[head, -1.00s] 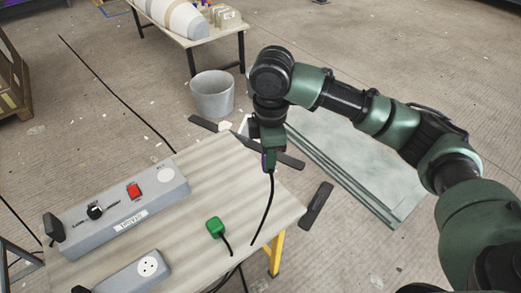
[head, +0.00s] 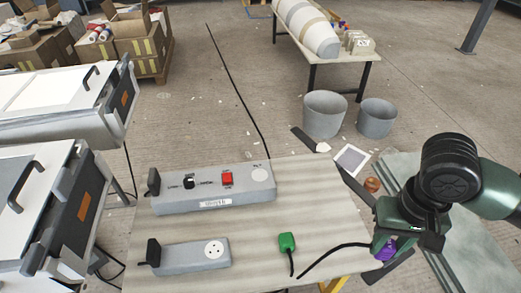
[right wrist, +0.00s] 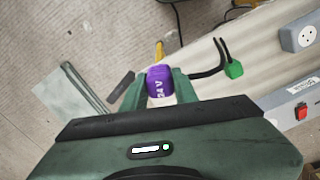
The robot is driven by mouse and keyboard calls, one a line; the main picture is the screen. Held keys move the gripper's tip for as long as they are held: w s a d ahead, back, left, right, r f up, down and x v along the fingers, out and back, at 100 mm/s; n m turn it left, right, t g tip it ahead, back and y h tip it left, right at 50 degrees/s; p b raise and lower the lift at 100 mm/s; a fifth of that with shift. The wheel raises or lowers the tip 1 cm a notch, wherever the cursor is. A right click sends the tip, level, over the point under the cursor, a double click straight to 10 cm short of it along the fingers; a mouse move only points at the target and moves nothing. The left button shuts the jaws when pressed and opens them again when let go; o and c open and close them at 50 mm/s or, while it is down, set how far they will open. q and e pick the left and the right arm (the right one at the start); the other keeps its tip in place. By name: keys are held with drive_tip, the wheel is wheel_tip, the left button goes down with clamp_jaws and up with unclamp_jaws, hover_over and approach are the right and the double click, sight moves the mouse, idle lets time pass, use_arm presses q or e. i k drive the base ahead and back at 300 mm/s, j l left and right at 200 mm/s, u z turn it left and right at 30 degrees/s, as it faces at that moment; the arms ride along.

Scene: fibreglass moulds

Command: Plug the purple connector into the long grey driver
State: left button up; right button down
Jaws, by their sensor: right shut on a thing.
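The purple connector (head: 387,249) is held in my right gripper (head: 384,254), off the table's right end. In the right wrist view the purple connector (right wrist: 160,84) sits between the fingers with "24 V" printed on it, and its black cable runs off toward the table. The long grey driver (head: 243,193) lies at the back of the table, with a red switch, a black knob and a round pale face at its right end. It shows partly at the right edge of the wrist view (right wrist: 285,105). My gripper is well apart from it. My left gripper is not visible.
A green connector (head: 287,241) with a black cable lies on the table (head: 255,262). A shorter grey driver (head: 185,258) with a round socket is at the front left. White machines (head: 45,180) stand left. Two grey buckets (head: 325,115) stand on the floor behind.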

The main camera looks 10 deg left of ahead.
sight(253, 183)
drive_tip(key=u, duration=0.85)
drive_tip(key=i+l+u, duration=0.1)
drive_tip(key=u, duration=0.25)
drive_tip(key=i+l, duration=0.2)
drive_tip(key=l, duration=0.15)
drive_tip(key=i+l, duration=0.15)
drive_tip(key=l, duration=0.2)
